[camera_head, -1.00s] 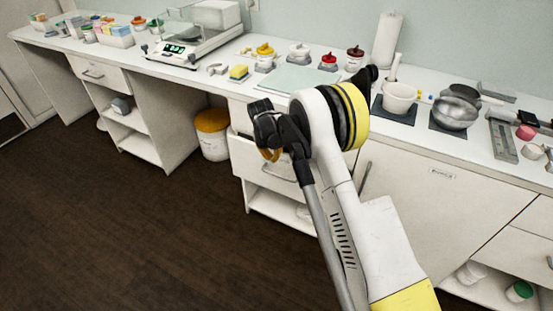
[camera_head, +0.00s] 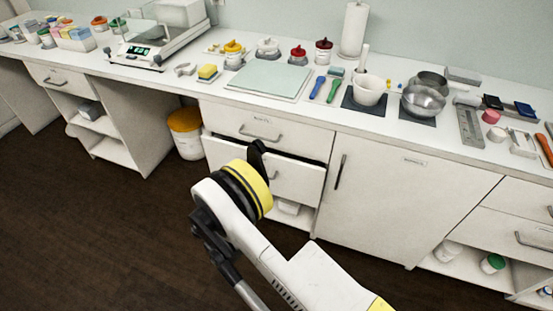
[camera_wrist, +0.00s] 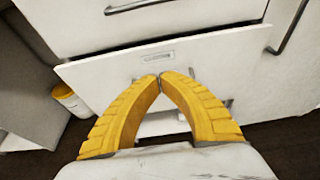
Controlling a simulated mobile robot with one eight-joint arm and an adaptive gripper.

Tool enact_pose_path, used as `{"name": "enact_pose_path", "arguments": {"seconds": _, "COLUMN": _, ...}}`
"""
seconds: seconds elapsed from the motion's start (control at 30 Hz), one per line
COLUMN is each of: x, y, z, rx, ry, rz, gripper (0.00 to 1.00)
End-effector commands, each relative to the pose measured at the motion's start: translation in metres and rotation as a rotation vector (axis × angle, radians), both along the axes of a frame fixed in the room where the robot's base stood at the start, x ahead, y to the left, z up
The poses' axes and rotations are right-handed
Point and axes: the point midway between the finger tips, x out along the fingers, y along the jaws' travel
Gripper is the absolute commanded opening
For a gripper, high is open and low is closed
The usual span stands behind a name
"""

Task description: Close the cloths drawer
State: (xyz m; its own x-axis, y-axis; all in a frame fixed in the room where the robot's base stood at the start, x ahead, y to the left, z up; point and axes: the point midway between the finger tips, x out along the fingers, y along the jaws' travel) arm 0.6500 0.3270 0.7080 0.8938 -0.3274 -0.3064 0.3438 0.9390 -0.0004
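The lower drawer (camera_head: 302,184) under the worktop stands a little open, with a dark gap above its front. I take it for the cloths drawer, but its label is too small to read. In the wrist view its white front (camera_wrist: 95,78) lies tilted across the picture below a closed upper drawer. My gripper (camera_wrist: 160,76) has yellow fingers with their tips together in front of this drawer front, just below its label. The fingers cover most of the handle area, and I cannot tell whether they touch it. In the head view my arm hides the fingers and the drawer's left part.
The closed upper drawer (camera_head: 262,130) sits directly above. A closed cupboard door (camera_head: 385,205) is on the right. A white bucket with a yellow lid (camera_head: 186,122) stands left of the drawers. The dark floor (camera_head: 110,235) in front is clear.

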Motion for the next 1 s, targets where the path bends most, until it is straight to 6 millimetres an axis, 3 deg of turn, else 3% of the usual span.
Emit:
{"name": "enact_pose_path", "arguments": {"seconds": 0.17, "x": 0.014, "y": -0.005, "z": -0.007, "rx": -0.001, "ry": -0.010, "rz": 0.002, "gripper": 0.00}}
{"name": "enact_pose_path", "arguments": {"seconds": 0.57, "x": 0.089, "y": -0.033, "z": -0.033, "rx": -0.001, "ry": -0.008, "rz": 0.000, "gripper": 0.00}}
{"name": "enact_pose_path", "arguments": {"seconds": 0.7, "x": 0.109, "y": -0.040, "z": -0.032, "rx": -0.002, "ry": -0.007, "rz": 0.001, "gripper": 0.00}}
{"name": "enact_pose_path", "arguments": {"seconds": 1.0, "x": 0.125, "y": -0.045, "z": -0.029, "rx": -0.002, "ry": -0.007, "rz": 0.003, "gripper": 0.00}}
